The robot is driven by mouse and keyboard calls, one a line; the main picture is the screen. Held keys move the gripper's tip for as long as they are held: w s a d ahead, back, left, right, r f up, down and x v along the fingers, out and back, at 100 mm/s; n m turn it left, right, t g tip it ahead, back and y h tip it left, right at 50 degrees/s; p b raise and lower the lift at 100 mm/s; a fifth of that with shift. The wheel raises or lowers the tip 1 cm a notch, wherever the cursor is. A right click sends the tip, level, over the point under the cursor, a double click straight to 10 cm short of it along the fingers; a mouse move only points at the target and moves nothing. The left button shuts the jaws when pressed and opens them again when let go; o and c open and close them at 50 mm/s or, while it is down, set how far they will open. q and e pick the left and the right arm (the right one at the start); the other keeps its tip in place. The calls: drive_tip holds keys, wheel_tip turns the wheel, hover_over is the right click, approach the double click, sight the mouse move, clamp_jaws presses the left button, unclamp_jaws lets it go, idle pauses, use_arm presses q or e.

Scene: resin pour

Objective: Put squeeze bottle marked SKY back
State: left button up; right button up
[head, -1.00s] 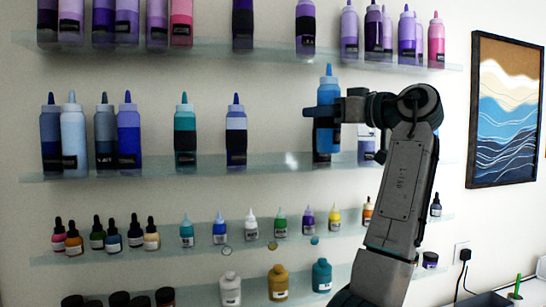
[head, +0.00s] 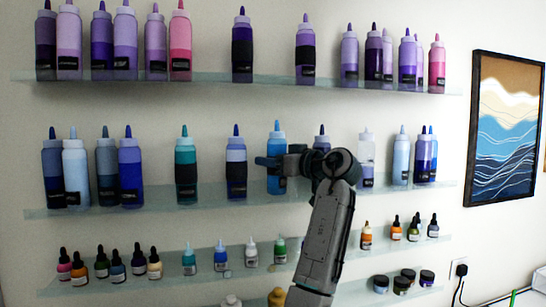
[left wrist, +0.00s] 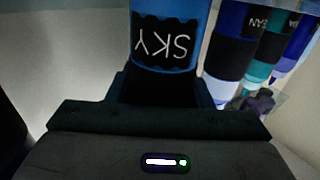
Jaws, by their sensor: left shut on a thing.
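The blue squeeze bottle (head: 277,144) stands upright in my left gripper (head: 270,162), at the second shelf (head: 250,199) from the top. In the left wrist view the bottle (left wrist: 165,64) shows a black label reading SKY, upside down, between the two dark fingers of my left gripper (left wrist: 163,88). The gripper is shut on the bottle around its body. The bottle is in the gap between a dark blue bottle (head: 236,168) on the left and another dark-capped bottle (head: 321,141) on the right, partly hidden by my arm. I cannot tell whether its base touches the shelf.
A teal bottle (head: 186,165) and several blue ones stand farther left on the same shelf. A half-clear bottle (head: 366,155) and more blue bottles stand to the right. Small dropper bottles line the shelf below (head: 210,272).

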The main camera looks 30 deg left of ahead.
use_arm(q)
drive_tip(key=shift+f, duration=0.5)
use_arm(e)
drive_tip(key=shift+r, duration=0.4)
use_arm(q)
drive_tip(key=shift+d, duration=0.1)
drive_tip(key=o, duration=1)
drive_tip(key=shift+d+f, duration=0.1)
drive_tip(key=shift+d, duration=0.2)
drive_tip(key=d+b, duration=0.1)
drive_tip(key=d, duration=0.2)
drive_tip(key=s+d+b, duration=0.1)
drive_tip(key=d+b, duration=0.1)
drive_tip(key=d, duration=0.2)
drive_tip(key=d+b, duration=0.2)
drive_tip(key=d, duration=0.2)
drive_tip(key=shift+s+d, duration=0.1)
drive_tip(key=shift+s, duration=0.2)
use_arm(e)
wheel_tip(320, 180, down, 6)
drive_tip(key=shift+r, duration=0.15)
